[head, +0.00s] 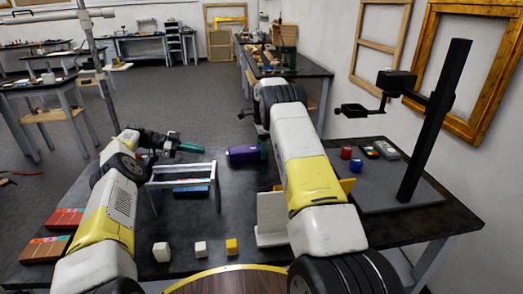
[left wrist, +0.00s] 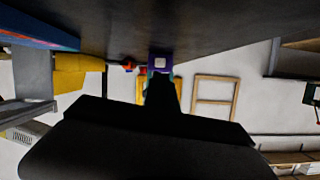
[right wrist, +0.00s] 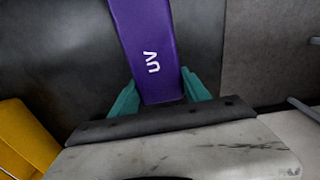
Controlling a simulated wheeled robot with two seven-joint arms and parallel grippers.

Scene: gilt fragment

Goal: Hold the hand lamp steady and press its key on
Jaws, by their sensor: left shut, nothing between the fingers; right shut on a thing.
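The hand lamp is purple (head: 243,154) and lies sideways above the dark table in the head view. My right gripper (right wrist: 160,92) is shut on it, with teal fingers on both sides of its body; the white letters UV show in the right wrist view. My left gripper (head: 200,149) is shut and empty, to the left of the lamp with a gap between them. In the left wrist view the lamp's purple end (left wrist: 152,70) shows beyond the dark fingers, with a pale square on it. I cannot tell whether that square is the key.
A grey metal frame (head: 184,168) stands on the table below my left gripper, with a blue block (head: 191,191) by it. White (head: 161,252) and yellow (head: 231,246) cubes sit at the front. A black stand (head: 435,120) rises at right.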

